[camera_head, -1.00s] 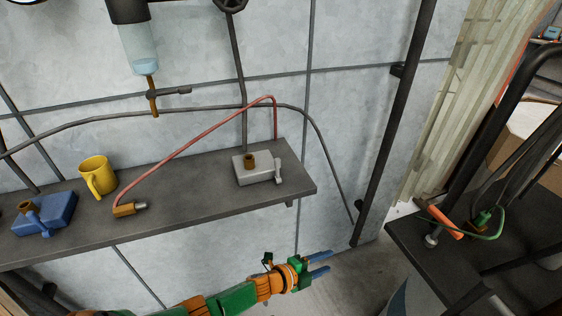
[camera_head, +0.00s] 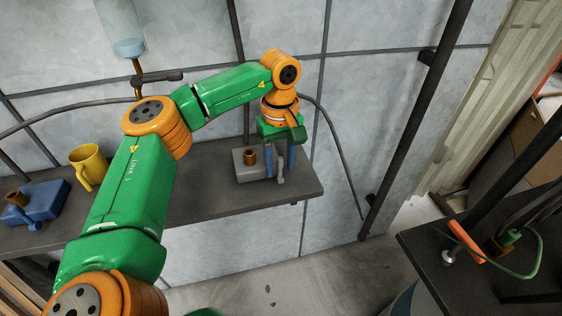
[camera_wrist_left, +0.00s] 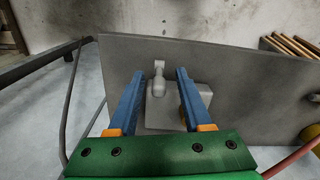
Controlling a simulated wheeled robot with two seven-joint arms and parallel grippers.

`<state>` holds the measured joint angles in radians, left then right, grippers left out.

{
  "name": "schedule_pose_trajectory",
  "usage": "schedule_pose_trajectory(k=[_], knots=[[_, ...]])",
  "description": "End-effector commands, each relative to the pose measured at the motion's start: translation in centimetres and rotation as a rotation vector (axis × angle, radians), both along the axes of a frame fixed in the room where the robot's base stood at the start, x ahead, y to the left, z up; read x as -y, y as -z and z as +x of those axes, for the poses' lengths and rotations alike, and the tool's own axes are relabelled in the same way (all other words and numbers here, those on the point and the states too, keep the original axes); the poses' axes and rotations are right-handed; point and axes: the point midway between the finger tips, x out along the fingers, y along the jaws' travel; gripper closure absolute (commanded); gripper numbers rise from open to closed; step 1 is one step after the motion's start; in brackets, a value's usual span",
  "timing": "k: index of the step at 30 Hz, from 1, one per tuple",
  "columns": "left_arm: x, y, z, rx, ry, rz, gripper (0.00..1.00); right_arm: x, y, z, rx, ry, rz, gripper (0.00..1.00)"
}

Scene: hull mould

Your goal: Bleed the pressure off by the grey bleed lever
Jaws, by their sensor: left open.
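The grey bleed lever (camera_head: 281,168) sticks out at the right end of a light grey block (camera_head: 242,166) on the shelf. In the left wrist view the lever (camera_wrist_left: 158,82) shows between the two blue fingers, with the grey block (camera_wrist_left: 207,94) below and behind them. My left gripper (camera_head: 281,173) points down at the lever, open, with one finger on either side. Whether a finger touches the lever cannot be told. My right gripper is not in view.
The dark shelf (camera_head: 215,202) also carries a blue block (camera_head: 42,203) with a brass fitting and a yellow mug (camera_head: 88,165) at the left. A grey hose (camera_head: 338,140) hangs right of the block. A dark post (camera_head: 415,120) stands further right.

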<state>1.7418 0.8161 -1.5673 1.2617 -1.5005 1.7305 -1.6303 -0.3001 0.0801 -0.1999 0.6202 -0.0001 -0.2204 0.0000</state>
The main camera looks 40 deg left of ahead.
Motion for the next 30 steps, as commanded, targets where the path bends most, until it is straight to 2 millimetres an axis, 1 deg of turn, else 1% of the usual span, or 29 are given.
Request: schedule_pose_trajectory(k=[3,9,11,12,14,15,30], knots=[[0.03,0.72,-0.03,0.0,0.0,-0.001,0.51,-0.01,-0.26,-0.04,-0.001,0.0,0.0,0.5],[0.07,0.85,0.01,0.002,-0.001,-0.003,0.51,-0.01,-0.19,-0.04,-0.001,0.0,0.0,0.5],[0.08,0.84,0.01,0.002,-0.001,-0.003,0.67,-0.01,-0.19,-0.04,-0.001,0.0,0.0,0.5],[0.09,0.83,0.02,0.002,-0.001,-0.003,0.78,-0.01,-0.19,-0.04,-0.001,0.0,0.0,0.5],[0.09,0.83,0.02,0.002,-0.001,-0.003,0.94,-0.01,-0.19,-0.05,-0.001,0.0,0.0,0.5],[0.09,0.82,0.02,0.002,-0.001,-0.003,1.0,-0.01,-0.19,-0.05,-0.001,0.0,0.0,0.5],[0.09,0.8,0.03,0.002,-0.001,-0.003,1.0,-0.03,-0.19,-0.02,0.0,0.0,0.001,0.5]])
